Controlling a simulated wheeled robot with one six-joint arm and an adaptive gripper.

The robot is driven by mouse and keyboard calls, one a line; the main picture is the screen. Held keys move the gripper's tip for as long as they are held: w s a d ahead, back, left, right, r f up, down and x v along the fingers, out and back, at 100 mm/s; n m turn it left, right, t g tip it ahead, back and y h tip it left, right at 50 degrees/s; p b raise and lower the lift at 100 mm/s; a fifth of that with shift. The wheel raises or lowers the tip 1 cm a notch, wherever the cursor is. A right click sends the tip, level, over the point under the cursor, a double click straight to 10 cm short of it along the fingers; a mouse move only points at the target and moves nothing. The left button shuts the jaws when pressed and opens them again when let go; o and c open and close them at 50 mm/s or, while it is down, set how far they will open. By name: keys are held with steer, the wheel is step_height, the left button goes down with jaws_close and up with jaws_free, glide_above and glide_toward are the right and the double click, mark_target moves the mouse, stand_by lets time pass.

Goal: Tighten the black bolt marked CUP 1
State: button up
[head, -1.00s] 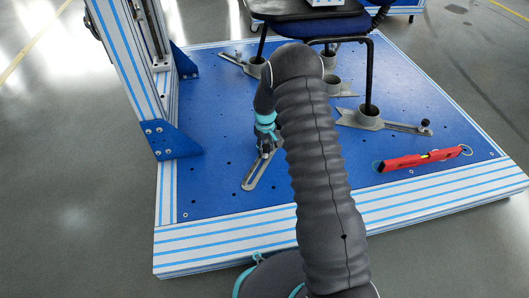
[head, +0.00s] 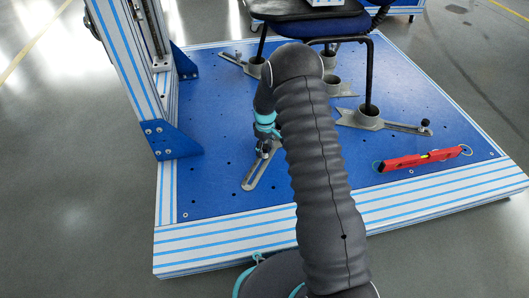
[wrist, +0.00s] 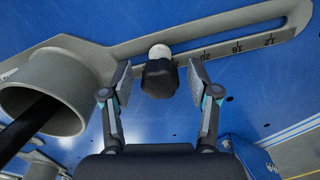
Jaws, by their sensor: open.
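A black bolt head (wrist: 159,80) on a pale collar stands in the slot of a grey metal arm (wrist: 230,38) in the wrist view. My gripper (wrist: 156,84) is open, with one finger on each side of the bolt head. In the head view my gripper (head: 265,148) is low over the slotted arm (head: 262,172) left of centre, and the bolt is largely hidden there. I cannot read a CUP 1 marking. The slot's edge carries a scale with numbers.
A grey cup (wrist: 45,95) joins the arm and holds a dark chair leg. The blue plate (head: 215,185) carries other cups and another black bolt (head: 426,127) at right. A red level (head: 420,159) lies near the front right. A blue-and-white column (head: 128,60) stands at left.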

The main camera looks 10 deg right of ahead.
steer(key=shift+n, duration=0.4)
steer(key=n, duration=0.3)
steer(key=shift+n, duration=0.3)
steer(key=shift+n, duration=2)
steer(key=n, duration=0.4)
jaws_close()
steer(key=shift+m, duration=2)
